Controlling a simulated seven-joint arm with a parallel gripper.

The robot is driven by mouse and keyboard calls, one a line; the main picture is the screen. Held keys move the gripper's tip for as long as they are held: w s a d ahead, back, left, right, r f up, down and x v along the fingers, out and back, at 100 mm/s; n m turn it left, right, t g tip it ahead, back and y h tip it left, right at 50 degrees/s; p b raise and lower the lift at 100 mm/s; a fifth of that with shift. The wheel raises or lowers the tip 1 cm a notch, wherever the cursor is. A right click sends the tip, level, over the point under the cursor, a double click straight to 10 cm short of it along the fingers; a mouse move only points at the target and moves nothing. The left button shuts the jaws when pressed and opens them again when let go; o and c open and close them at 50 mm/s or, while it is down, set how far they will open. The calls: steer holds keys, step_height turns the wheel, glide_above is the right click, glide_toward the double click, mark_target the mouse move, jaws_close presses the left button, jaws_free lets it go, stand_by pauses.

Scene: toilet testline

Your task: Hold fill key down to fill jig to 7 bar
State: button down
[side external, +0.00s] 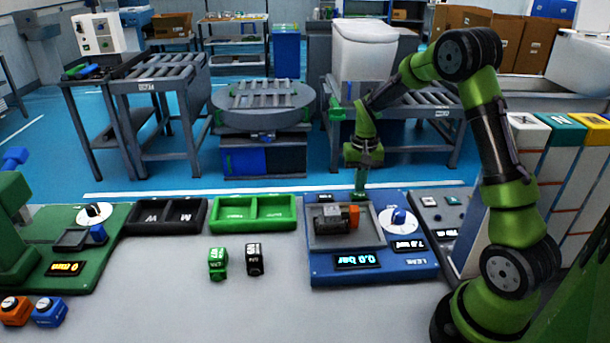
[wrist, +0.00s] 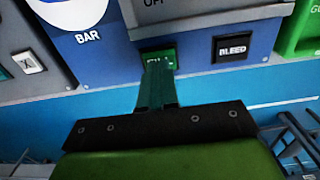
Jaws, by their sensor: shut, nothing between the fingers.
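The blue leak jig (side external: 420,268) stands right of centre on the bench in the side view. Its front display (side external: 360,261) reads 0.0 bar. A second small display (side external: 408,245) appears to read 7.0. In the wrist view the green fill key (wrist: 158,53) is partly covered by my fingertips. My gripper (side external: 360,193) points down at the jig's back edge, its fingers shut together and empty. In the wrist view my gripper (wrist: 158,66) is over the fill key; I cannot tell whether it touches or presses the key.
The black bleed key (wrist: 232,48) is close beside the fill key. A tray (side external: 345,240) on the jig holds a dark part with an orange end (side external: 353,217). A white dial (side external: 398,220) is on its right.

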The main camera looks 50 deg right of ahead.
mark_target(358, 195)
steer(key=shift+f, duration=0.3)
steer(key=shift+f, duration=0.65)
stand_by(1.3)
steer(key=shift+r, duration=3.25)
